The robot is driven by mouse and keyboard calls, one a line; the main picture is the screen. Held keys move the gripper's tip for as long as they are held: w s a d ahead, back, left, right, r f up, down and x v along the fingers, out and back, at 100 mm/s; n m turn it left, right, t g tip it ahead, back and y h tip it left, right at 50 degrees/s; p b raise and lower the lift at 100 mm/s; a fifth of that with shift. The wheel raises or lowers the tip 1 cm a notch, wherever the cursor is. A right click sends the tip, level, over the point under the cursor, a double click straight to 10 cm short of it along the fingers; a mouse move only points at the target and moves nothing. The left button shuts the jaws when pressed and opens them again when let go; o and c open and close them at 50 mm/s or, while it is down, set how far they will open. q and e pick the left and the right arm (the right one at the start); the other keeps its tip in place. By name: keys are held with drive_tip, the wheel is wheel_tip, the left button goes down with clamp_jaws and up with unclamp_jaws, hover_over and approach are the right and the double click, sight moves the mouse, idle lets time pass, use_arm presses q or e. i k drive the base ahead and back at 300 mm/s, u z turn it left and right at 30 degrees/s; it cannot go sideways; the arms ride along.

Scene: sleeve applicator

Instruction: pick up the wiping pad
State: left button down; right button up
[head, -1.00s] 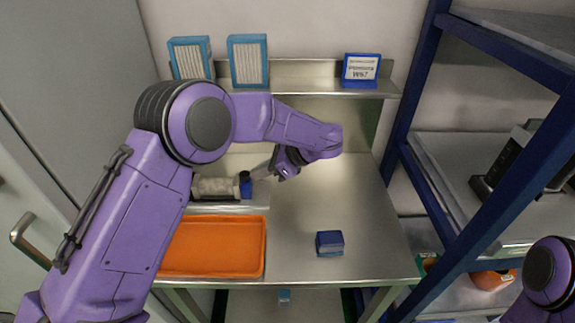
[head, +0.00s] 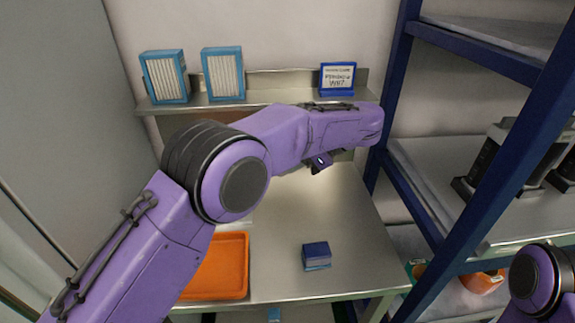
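The wiping pad appears to be the small block (head: 316,256) with a dark blue top and a greyer lower part. It sits on the metal table (head: 345,225) right of the orange tray, with nothing touching it. My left gripper (head: 319,163) is a small dark shape under the end of my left arm, above the back of the table and well behind the block. Its fingers are mostly hidden, so I cannot tell whether it is open. My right gripper is out of view; only part of my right arm shows at the lower right.
An orange tray (head: 232,270) lies on the table's left, partly behind my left arm. The back shelf (head: 275,96) holds two blue-framed filters (head: 222,74) and a blue sign (head: 338,78). A blue-framed rack (head: 465,155) stands on the right. Table around the block is clear.

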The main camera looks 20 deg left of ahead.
sight(314, 256)
drive_tip(key=k, duration=1.5)
